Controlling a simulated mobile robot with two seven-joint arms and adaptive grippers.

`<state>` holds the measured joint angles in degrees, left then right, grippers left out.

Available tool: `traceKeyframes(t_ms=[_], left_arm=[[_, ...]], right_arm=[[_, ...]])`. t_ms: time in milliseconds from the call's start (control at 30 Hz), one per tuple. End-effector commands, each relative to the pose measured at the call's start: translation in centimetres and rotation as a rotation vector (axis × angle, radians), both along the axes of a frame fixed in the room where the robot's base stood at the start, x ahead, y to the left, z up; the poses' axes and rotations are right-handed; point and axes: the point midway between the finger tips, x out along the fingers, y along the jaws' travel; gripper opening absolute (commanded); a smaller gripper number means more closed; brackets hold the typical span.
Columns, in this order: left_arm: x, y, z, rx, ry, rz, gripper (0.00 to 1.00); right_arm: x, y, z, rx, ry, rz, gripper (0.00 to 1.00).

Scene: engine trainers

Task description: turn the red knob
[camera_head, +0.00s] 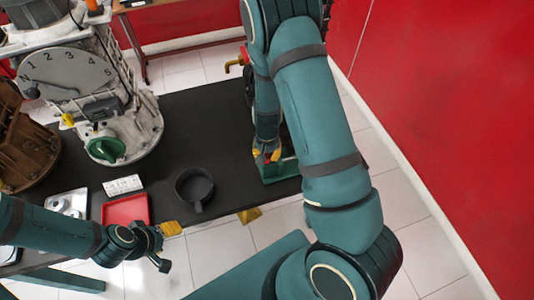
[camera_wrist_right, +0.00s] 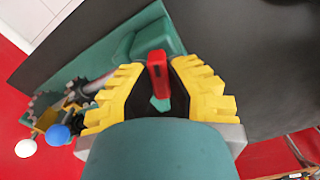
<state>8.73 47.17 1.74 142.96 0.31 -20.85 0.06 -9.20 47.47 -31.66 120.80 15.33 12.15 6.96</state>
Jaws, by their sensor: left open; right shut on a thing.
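The red knob (camera_wrist_right: 157,72) is a narrow red handle that stands between the yellow fingertips of my right gripper (camera_wrist_right: 158,88) in the right wrist view. The right gripper is shut on it, with yellow ridged pads on both sides. In the head view the right gripper (camera_head: 266,154) is low at the green engine stand (camera_head: 282,172), and my right arm hides most of that stand. My left gripper (camera_head: 168,246) is open and empty at the table's front edge, near the red tray (camera_head: 147,222).
The black table (camera_head: 205,125) carries a grey engine trainer (camera_head: 130,75) with a numbered dial, a dark round pan (camera_head: 194,187) and a small white block (camera_head: 122,185). The table's middle is clear. A red wall (camera_head: 440,110) stands at the right.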

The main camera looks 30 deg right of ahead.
Motion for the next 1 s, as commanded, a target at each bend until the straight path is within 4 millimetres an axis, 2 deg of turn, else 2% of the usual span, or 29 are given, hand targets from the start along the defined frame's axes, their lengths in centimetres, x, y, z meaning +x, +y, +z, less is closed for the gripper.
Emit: traceKeyframes(t_ms=[300,800,833,900,1000], left_arm=[[-0.02,0.01,0.2,-0.001,0.0,0.0,0.58],[-0.01,0.02,0.22,-0.001,0.0,0.0,0.58],[-0.01,0.01,0.22,-0.001,0.0,0.0,0.58],[0.0,0.01,0.22,-0.001,0.0,0.0,0.58],[0.0,0.01,0.22,0.0,0.0,0.0,0.58]], right_arm=[[-0.14,0.06,-0.1,0.001,0.004,-0.107,0.0],[-0.16,0.07,-0.12,0.001,0.004,-0.123,0.0],[-0.16,0.07,-0.12,0.001,0.004,-0.123,0.2],[-0.14,0.06,-0.12,0.001,0.004,-0.123,0.45],[-0.1,0.05,-0.09,0.001,0.003,-0.123,0.46]])
